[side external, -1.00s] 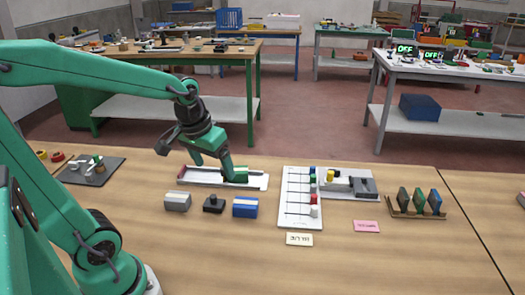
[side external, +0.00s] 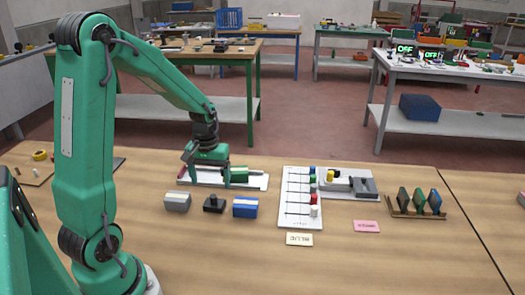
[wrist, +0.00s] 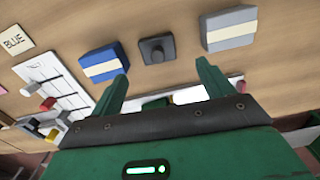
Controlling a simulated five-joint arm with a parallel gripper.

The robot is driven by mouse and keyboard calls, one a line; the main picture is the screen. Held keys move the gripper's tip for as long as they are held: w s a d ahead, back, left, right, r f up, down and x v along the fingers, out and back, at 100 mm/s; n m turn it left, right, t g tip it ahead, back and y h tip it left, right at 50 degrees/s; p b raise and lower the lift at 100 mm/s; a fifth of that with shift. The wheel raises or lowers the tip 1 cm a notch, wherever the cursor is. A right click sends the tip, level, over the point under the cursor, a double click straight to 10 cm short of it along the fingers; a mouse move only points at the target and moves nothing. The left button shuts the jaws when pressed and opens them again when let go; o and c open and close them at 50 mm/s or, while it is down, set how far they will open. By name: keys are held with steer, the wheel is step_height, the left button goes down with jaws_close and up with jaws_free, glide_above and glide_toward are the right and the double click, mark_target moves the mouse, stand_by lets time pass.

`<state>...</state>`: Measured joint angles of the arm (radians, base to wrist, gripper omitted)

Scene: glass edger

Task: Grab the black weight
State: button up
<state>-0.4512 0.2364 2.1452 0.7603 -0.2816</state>
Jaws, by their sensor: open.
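The black weight (side external: 213,204) is a small dark block with a knob on top, sitting on the wooden table between a grey block (side external: 177,201) and a blue block (side external: 245,207). In the wrist view the weight (wrist: 157,49) lies just beyond and between the fingertips, apart from them. My gripper (side external: 208,179) points down behind the weight, near the white tray. Its two green fingers are spread and empty, as the wrist view (wrist: 162,74) also shows.
The white tray (side external: 260,181) holds a green block (side external: 239,174) close to my right finger. To the right are a white slider board (side external: 296,217), a grey fixture (side external: 362,187) and a rack (side external: 415,212) of coloured plates. The table front is clear.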

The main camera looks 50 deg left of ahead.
mark_target(213, 196)
steer(key=shift+d+f, duration=0.15)
steer(key=shift+f, duration=3.75)
steer(key=c, duration=1.4)
steer(key=shift+r, duration=0.2)
steer(key=shift+w+r, duration=0.1)
steer(key=shift+r, duration=0.7)
step_height(213, 196, up, 2)
steer(key=shift+r, duration=0.1)
steer(key=d+r, duration=0.2)
steer(key=d, duration=0.2)
steer(key=s+d+r, duration=0.1)
steer(key=d+r, duration=0.1)
steer(key=d, duration=0.1)
steer(key=d+r, duration=0.3)
steer(key=d, duration=0.1)
steer(key=shift+s+d, duration=0.15)
steer(key=shift+d, duration=0.2)
